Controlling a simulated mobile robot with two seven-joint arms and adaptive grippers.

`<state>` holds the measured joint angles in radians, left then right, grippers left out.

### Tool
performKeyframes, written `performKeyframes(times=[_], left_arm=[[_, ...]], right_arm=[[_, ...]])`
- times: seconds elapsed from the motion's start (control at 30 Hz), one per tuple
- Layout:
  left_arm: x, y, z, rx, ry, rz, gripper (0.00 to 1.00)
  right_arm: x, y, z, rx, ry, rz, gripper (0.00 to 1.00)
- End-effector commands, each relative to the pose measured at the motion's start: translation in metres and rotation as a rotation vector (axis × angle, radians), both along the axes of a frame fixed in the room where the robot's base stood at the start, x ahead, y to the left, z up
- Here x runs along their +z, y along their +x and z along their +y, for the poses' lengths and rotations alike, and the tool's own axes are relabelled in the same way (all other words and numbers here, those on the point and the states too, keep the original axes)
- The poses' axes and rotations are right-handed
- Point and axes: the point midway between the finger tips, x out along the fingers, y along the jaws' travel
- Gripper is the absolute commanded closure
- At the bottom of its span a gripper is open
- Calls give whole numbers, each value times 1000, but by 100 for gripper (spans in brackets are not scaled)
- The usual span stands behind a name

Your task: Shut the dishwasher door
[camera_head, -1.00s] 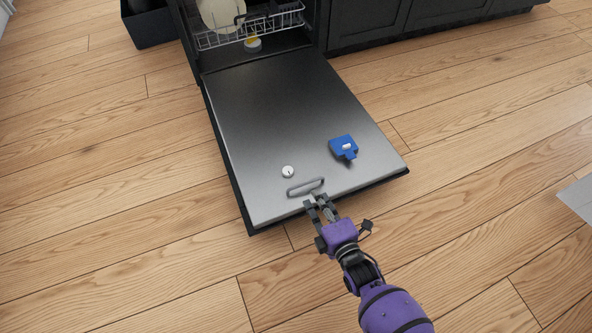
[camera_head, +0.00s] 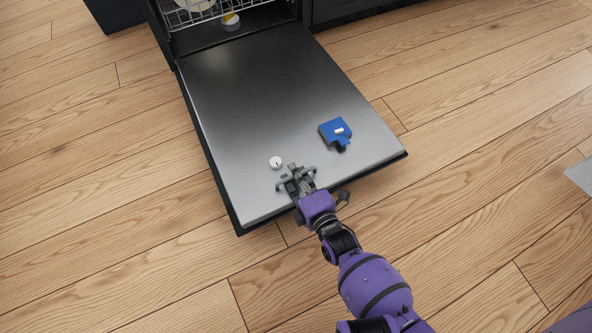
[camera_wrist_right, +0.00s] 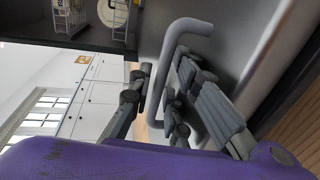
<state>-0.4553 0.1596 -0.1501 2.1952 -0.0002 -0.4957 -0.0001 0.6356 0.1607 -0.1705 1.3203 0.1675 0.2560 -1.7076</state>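The dishwasher door (camera_head: 255,95) is fully open, lying about level above the floor, its steel inner face up. Its grey bar handle (camera_head: 312,170) is near the front edge. My right gripper (camera_head: 290,174), on a purple arm, is at the handle. In the right wrist view the handle bar (camera_wrist_right: 165,75) passes between the spread fingers (camera_wrist_right: 163,60), with a gap visible beside it; the fingers look open around it. My left gripper is not in view.
A blue latch-like piece (camera_head: 336,132) and a round white dial (camera_head: 276,162) are on the door. The dishwasher's wire rack (camera_head: 205,14) holds dishes behind it. Dark cabinets (camera_head: 350,10) line the back.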

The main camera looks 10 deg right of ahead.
Motion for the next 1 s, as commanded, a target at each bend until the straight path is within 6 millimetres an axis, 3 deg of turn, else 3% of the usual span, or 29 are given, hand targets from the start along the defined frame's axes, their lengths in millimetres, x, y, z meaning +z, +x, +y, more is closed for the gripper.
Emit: performKeyframes(times=[0.13, 0.27, 0.73, 1.0], left_arm=[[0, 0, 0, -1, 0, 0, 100], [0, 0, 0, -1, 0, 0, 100], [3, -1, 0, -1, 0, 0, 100], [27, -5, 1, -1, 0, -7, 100]], right_arm=[[0, 0, 0, 0, 0, 0, 84], [0, 0, 0, 0, 0, 0, 100], [3, 0, 0, 0, -1, 3, 100], [37, 4, 1, 0, -10, 30, 100]])
